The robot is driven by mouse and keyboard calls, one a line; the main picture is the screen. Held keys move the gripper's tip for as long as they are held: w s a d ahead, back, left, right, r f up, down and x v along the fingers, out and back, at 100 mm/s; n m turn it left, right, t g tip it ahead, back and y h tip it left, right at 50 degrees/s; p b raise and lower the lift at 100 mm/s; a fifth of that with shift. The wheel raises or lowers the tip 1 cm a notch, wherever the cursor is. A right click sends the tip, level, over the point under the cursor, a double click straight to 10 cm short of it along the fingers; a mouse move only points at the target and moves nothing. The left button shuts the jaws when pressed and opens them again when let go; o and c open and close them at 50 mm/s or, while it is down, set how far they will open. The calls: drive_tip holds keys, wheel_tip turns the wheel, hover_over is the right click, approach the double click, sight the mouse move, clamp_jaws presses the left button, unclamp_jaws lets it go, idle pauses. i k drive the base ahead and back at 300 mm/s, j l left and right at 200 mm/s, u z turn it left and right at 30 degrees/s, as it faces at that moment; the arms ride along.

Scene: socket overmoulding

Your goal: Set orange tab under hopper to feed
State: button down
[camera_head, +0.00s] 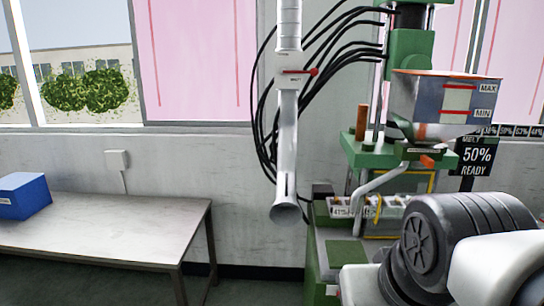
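The hopper (425,98) is a grey box with an orange rim, at the upper right on the green machine (375,150). Its side window carries MAX and MIN labels. A small orange tab (428,161) sticks out just below the hopper's base, above the machine's front. Its exact setting is too small to read. My arm's dark ribbed joint and white links fill the lower right, in front of the machine's lower part. My gripper is not in view.
A display (477,156) reads 50% READY beside the hopper. A white duct (286,130) with a red lever hangs left of the machine, with black hoses (262,100) behind it. A metal table (110,225) with a blue box (24,196) stands at left.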

sight(427, 162)
drive_tip(key=i+l+z, duration=0.2)
drive_tip(key=z, duration=0.15)
drive_tip(key=i+l+z, duration=0.35)
drive_tip(key=k+j, duration=0.1)
